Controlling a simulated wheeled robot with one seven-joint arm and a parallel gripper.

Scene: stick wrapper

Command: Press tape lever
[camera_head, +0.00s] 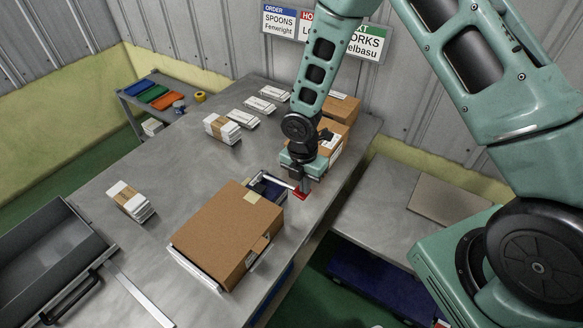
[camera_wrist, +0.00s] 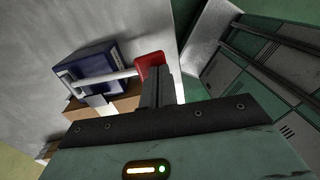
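The tape lever is a pale bar (camera_wrist: 105,77) with a red end pad (camera_wrist: 148,60), reaching out from a dark blue tape dispenser (camera_wrist: 85,66). In the head view the dispenser (camera_head: 268,187) stands at the table's right edge, and the red pad (camera_head: 300,196) shows just below my gripper (camera_head: 305,188). My gripper (camera_wrist: 157,72) points down with its two dark fingers together and nothing visible between them. The fingertips are at the red pad and partly cover it; whether they touch it I cannot tell.
A large brown carton (camera_head: 225,235) stands close to the dispenser. More boxes (camera_head: 340,108) stand behind my gripper. White wrapped bundles (camera_head: 222,129) lie along the table (camera_head: 180,190). A grey tray (camera_head: 45,255) is at the lower left.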

